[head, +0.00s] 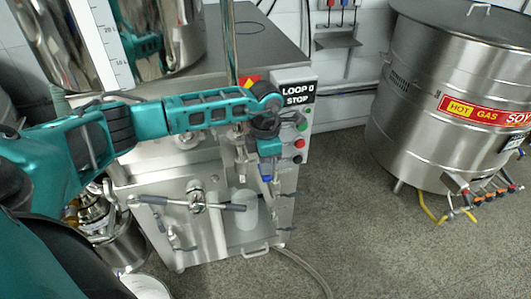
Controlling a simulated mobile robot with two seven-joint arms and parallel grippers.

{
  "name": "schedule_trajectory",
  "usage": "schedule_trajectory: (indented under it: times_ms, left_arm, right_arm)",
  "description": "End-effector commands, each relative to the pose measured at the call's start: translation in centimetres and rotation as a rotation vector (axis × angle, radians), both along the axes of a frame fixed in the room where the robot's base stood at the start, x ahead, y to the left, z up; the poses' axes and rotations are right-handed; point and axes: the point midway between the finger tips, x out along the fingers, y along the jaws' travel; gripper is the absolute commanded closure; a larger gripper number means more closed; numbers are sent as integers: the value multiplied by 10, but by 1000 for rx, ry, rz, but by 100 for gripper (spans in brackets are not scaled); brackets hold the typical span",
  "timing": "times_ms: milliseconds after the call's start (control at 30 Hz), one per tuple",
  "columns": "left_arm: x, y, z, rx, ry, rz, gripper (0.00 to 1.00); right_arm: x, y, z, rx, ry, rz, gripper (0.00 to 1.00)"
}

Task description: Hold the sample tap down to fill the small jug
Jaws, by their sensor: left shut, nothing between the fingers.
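The small jug (246,212) is a pale translucent cup standing upright on the low ledge at the front of the mill. A metal tap fitting (240,160) hangs above it on the mill's front and looks like the sample tap. My left gripper (266,170) points down just right of this fitting, shut and empty. A small blue part shows at its fingertips; I cannot tell whether the fingers touch it or whether it belongs to the tap. The jug's fill level cannot be made out. My right gripper is not in view.
A panel (295,110) with a "LOOP STOP" sign and buttons stands right of my gripper. A T-handled pipe (198,200) sticks out at the front left. A metal pot (120,245) stands at lower left. A big steel kettle (440,110) stands right; the floor between is mostly clear.

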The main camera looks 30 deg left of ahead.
Motion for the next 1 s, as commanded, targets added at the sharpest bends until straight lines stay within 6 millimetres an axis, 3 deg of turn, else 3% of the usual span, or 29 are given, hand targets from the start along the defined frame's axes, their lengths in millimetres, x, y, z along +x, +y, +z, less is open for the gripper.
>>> schedule_trajectory:
  times_ms: [1000]
  left_arm:
    - [-4,-4,-13,1,2,-2,100]
  right_arm:
    - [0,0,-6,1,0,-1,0]
